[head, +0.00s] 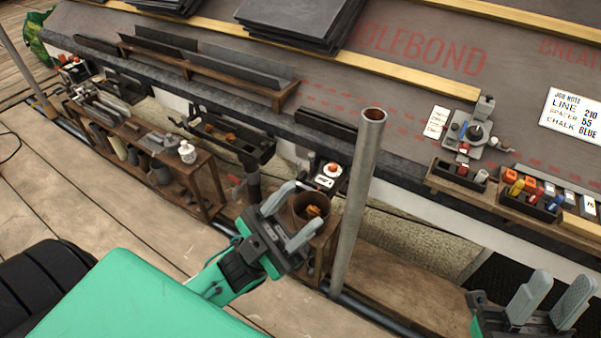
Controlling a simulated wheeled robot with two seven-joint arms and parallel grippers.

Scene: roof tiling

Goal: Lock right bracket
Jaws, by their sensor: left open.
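No part in the head view can be surely told as the right bracket. A small dark fitting (327,178) with a red-and-white knob and a white label sits at the roof edge, left of the upright metal pole (358,200).
A grey device (473,132) stands on the roof at the right, near a wooden tray (500,202) of coloured pieces. Dark slates (300,18) are stacked at the top. A wooden shelf (185,185) with tools stands at the left. The pole rises between my grippers.

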